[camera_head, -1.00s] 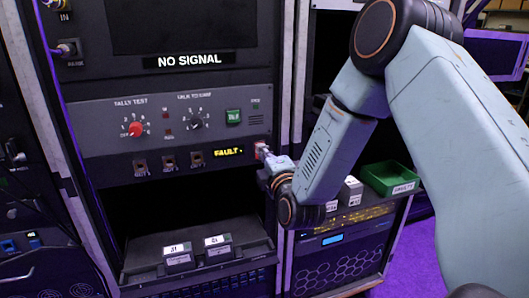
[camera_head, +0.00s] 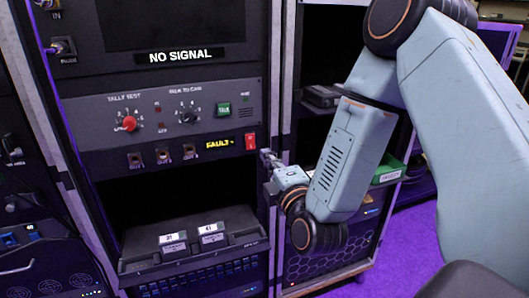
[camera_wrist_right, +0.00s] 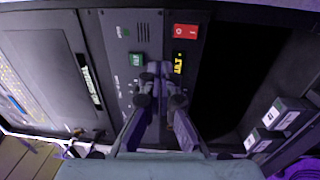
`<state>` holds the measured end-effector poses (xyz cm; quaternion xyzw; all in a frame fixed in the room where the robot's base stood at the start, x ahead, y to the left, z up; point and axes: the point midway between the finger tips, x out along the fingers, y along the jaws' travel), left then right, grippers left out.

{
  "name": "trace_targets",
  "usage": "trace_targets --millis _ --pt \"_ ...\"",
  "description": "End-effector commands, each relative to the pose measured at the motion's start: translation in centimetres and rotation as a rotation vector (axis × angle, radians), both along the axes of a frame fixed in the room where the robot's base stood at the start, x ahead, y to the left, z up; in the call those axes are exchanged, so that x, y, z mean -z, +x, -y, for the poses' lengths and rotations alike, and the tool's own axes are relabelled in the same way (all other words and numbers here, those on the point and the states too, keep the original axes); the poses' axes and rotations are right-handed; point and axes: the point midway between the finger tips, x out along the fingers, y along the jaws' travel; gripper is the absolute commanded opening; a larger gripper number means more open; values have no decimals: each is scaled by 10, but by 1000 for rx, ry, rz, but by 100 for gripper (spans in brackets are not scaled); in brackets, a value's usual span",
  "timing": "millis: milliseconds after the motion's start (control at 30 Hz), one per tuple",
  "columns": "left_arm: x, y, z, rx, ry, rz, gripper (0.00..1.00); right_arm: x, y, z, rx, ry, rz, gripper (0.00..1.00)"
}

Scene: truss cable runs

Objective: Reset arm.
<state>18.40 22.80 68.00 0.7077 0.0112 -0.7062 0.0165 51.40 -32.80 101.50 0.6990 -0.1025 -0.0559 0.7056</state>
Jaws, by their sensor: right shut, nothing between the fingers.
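My right gripper (camera_head: 268,158) is shut and empty, just right of and below the red rocker switch (camera_head: 250,141) on the rack panel. In the right wrist view, my gripper's fingertips (camera_wrist_right: 158,70) are together in front of the panel, and the red switch (camera_wrist_right: 185,31) lies beyond them, apart. The yellow FAULT display (camera_head: 218,142) is lit beside the switch. The green button (camera_head: 223,109) sits above it, and the red knob (camera_head: 127,123) is at the left of the panel. My left gripper is not in view.
A rack tray (camera_head: 190,260) below holds two labelled boxes. A green bin (camera_head: 388,170) stands on the shelf behind my right arm. The screen above reads NO SIGNAL (camera_head: 182,56). Purple floor (camera_head: 410,240) lies open at the right.

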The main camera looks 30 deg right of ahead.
Motion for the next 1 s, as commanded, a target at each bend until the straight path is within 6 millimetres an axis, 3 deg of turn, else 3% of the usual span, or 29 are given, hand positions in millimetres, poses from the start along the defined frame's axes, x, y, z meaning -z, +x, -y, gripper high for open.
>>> trace_targets --millis 667,767,1000 --pt "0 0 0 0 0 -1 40 0 -4 -1 -2 26 5 0" --pt "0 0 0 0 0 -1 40 6 -4 -3 -16 133 1 0" --pt "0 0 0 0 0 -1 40 54 -7 -17 -26 639 -123 0"
